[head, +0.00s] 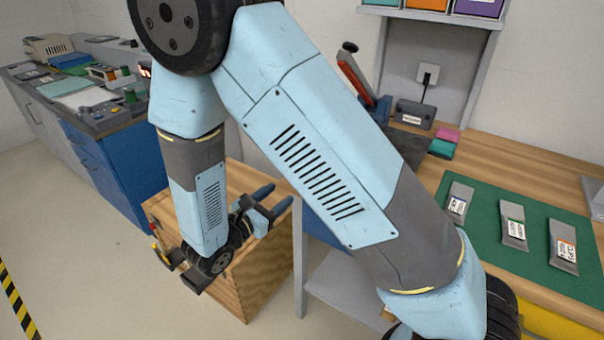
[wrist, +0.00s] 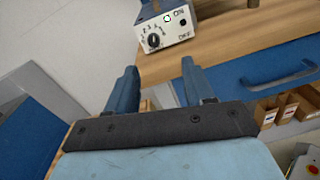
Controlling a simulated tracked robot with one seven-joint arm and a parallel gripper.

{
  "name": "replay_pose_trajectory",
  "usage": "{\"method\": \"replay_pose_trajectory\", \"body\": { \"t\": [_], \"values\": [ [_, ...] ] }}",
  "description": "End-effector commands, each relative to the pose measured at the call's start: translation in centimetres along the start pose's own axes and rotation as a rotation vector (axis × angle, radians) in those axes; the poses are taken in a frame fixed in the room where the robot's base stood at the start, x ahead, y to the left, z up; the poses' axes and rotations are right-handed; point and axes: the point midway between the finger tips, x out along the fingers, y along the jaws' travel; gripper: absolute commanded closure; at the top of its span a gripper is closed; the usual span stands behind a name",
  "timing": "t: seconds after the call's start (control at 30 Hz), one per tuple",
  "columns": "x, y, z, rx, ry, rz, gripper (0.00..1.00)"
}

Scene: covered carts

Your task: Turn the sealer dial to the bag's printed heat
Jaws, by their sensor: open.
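The sealer's white front panel (wrist: 170,28) is at the top of the wrist view. It carries a black dial (wrist: 153,41) ringed by numbers, with ON and OFF marks to its right. The dial's exact setting is too small to read. In the head view the sealer (head: 357,78) shows a raised red arm; its dial does not show. Three grey bags (head: 513,232) with printed labels lie on a green mat (head: 485,232); their print is too small to read. My gripper (head: 271,200) is open and empty, its blue fingers (wrist: 158,75) apart from and below the panel.
A dark grey box (head: 413,115) stands beside the sealer on the wooden bench. Pink and green blocks (head: 443,143) lie near it. A wooden cabinet (head: 255,272) stands below my gripper. Blue drawers (wrist: 255,72) run under the bench edge, with small open boxes (wrist: 283,107) lower right.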

Motion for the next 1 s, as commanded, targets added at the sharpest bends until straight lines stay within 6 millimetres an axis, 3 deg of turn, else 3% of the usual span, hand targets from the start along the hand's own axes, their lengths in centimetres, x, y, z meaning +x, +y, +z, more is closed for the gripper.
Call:
{"method": "replay_pose_trajectory", "body": {
  "t": [0.13, 0.27, 1.0],
  "values": [
    [-0.8, 0.5, -0.9, -0.022, -0.013, 0.046, 0.48],
    [0.0, 0.7, -1.0, -0.024, -0.016, 0.052, 0.48],
    [11.6, 1.1, -0.8, -0.023, -0.015, 0.048, 0.48]
  ]
}}
